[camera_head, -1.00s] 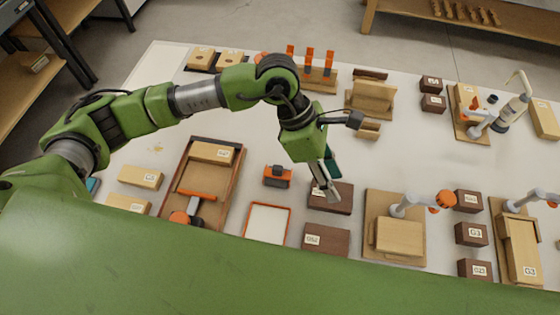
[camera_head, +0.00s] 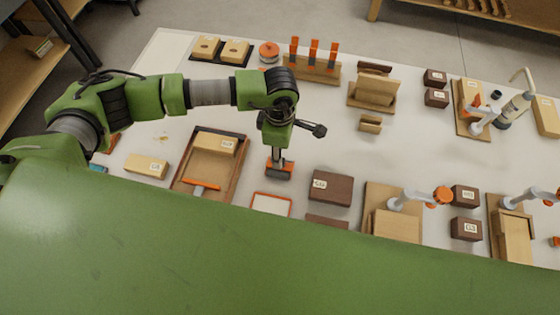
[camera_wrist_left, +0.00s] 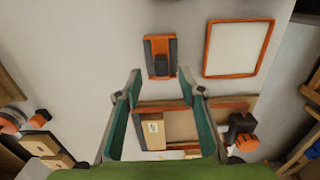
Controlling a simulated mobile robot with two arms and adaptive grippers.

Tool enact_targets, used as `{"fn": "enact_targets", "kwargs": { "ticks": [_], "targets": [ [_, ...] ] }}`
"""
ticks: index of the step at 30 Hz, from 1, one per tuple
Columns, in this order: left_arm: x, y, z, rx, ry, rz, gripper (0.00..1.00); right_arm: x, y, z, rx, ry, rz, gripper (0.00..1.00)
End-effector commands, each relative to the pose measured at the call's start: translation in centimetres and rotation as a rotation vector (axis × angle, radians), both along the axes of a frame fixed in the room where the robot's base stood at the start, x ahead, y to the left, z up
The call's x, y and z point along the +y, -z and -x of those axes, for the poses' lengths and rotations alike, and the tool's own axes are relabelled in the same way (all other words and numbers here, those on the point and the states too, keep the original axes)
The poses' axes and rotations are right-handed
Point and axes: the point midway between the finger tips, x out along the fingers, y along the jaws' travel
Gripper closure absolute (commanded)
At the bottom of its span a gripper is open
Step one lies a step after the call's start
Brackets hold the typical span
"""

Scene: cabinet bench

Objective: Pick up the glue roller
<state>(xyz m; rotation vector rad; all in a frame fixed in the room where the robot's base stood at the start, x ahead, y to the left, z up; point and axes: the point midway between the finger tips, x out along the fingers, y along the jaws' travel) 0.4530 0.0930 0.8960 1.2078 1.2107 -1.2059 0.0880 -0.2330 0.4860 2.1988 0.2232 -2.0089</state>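An orange-and-black tool that I take to be the glue roller (camera_head: 279,172) sits on the white bench. I cannot tell the exact height gap. My right gripper is not in view.
An orange-rimmed white pad (camera_head: 271,205) lies close in front of the roller. A wooden tray (camera_head: 232,181) with a labelled block (camera_head: 214,146) is to its left. A dark brown block (camera_head: 331,188) is to its right. A rack with orange-topped tools (camera_head: 313,70) stands behind.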

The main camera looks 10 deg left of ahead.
Motion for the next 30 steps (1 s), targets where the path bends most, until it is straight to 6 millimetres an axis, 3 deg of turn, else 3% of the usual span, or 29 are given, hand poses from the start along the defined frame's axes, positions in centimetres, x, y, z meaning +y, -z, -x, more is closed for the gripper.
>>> {"fn": "enact_targets", "kwargs": {
  "ticks": [5,10,18,23,30],
  "targets": [
    [-0.1,2.1,0.4,0.006,-0.001,-0.001,0.64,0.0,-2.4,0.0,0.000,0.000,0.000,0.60],
    [-0.2,4.2,0.3,0.003,-0.001,0.001,0.64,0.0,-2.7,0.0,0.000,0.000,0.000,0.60],
    [-0.1,4.7,0.2,0.001,0.000,0.001,0.64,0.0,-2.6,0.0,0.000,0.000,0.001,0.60],
    [-0.1,4.7,0.2,0.001,0.000,0.001,1.00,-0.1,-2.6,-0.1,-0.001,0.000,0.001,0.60],
    [-0.1,4.6,0.2,0.001,-0.001,0.001,1.00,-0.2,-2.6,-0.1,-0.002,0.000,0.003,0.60]
  ]
}}
